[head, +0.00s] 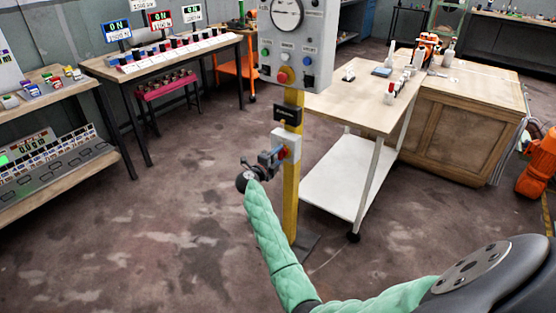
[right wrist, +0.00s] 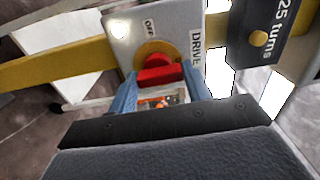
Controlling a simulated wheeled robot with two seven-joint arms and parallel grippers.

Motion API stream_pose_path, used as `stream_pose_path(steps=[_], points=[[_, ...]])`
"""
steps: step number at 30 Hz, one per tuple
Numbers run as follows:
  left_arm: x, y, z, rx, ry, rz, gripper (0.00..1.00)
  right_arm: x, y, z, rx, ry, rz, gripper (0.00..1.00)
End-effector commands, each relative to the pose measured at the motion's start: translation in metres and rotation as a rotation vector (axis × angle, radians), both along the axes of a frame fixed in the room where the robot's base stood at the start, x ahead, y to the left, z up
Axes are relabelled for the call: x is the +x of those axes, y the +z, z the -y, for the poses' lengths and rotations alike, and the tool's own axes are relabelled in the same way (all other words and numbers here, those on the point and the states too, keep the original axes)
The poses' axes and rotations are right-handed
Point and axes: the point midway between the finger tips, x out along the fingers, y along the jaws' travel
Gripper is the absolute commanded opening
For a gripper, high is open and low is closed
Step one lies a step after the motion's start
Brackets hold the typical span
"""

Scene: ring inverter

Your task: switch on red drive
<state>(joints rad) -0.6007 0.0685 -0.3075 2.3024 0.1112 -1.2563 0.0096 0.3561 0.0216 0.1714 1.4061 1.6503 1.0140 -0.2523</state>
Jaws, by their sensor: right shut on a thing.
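The drive switch is a small white box (head: 287,142) on a yellow post, with a red knob (head: 282,153) on its face. In the right wrist view the box (right wrist: 122,32) carries the words "OFF" and "DRIVE", and the red knob (right wrist: 160,73) sits on a yellow disc. My right gripper (head: 276,157) is at the knob, its blue fingers (right wrist: 158,82) on either side and shut on it. The fingers and palm hide the box's lower part in the wrist view. My left gripper is not in view.
Above the switch, the yellow post (head: 291,190) bears a grey control panel (head: 296,45) with a gauge and buttons. A wooden-topped cart (head: 350,98) stands close on the right. Displays reading "ON", one red (head: 160,19), stand at the back left. Floor left of the post is clear.

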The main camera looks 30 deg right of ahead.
Motion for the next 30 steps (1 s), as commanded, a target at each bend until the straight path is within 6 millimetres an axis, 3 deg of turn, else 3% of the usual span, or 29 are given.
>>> stream_pose_path(steps=[3,12,13,16,25,30], points=[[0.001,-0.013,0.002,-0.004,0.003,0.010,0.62,-0.001,-0.002,-0.001,0.016,0.000,0.033,0.26],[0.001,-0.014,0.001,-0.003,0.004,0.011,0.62,-0.001,-0.002,0.000,0.019,0.000,0.040,0.26],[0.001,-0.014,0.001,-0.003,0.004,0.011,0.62,-0.001,-0.002,0.000,0.019,0.000,0.040,0.53],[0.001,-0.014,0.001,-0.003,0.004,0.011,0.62,-0.001,-0.002,0.000,0.018,0.000,0.039,0.71],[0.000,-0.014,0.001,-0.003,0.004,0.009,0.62,-0.001,-0.001,-0.001,0.017,0.001,0.039,0.71],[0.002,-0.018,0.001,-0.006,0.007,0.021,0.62,-0.006,-0.002,-0.016,0.020,0.002,0.039,0.71]])
